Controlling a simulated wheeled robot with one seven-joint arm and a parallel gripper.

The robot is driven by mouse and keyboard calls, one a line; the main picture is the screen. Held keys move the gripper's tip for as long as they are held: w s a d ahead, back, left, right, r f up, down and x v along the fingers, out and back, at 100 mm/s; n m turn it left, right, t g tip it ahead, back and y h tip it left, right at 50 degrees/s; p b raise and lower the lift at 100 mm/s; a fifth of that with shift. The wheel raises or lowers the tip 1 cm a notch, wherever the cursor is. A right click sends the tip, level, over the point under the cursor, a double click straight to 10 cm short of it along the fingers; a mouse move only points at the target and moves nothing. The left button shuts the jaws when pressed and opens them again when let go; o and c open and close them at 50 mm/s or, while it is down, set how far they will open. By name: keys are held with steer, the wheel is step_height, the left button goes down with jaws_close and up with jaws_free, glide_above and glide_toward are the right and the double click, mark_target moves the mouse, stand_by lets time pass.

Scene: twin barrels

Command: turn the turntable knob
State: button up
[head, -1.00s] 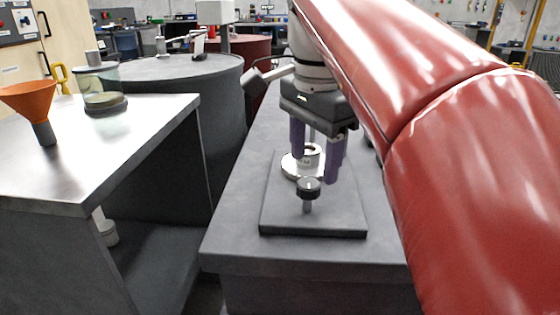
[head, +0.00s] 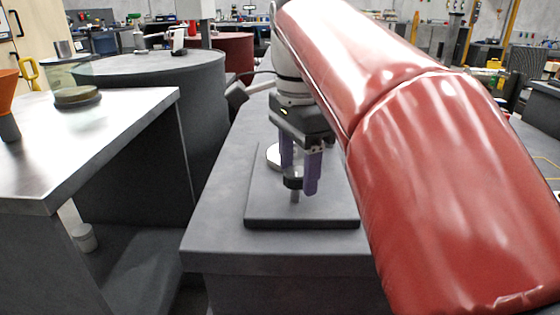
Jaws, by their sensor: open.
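The turntable has a flat dark grey base plate (head: 270,213) on a grey bench. Its pale round disc (head: 273,156) shows partly behind my gripper. The small black knob (head: 292,183) stands on a short post near the front of the plate. My gripper (head: 299,176) points down with its two purple fingers apart. The fingertips are at the knob, and the right finger overlaps the knob's right edge in the picture. I cannot tell whether either finger touches it.
My red-sleeved arm hides much of the right side. A metal-topped table (head: 90,135) at left carries a glass vessel (head: 75,85) and an orange funnel (head: 8,100). A large grey barrel (head: 150,70) and a dark red barrel (head: 232,48) stand behind. The bench front (head: 225,235) is clear.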

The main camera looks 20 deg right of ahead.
steer(key=c, duration=1)
